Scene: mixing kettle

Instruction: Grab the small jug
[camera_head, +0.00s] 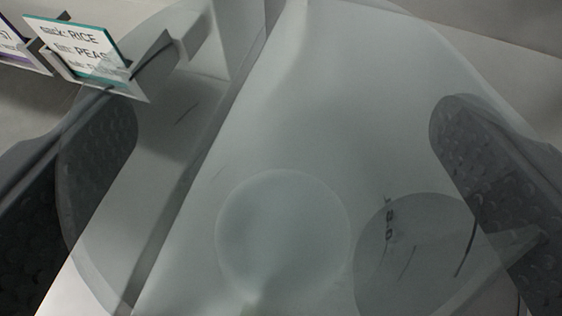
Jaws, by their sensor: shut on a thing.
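The small jug (285,150) is a clear, see-through vessel that fills most of the camera_head view, very close to the camera. A round, paler circle shows in its lower middle. Dark markings show at the lower right, but I cannot read them well. My gripper (285,165) has one dark, textured finger at the left edge and one at the right edge. The fingers are shut on the jug from both sides. The jug's lower part runs out of the picture.
A card (75,48) with the words RICE and PEAS stands in a grey holder at the upper left. Part of another card (14,45) shows left of it. Pale surfaces and a straight edge show through the jug.

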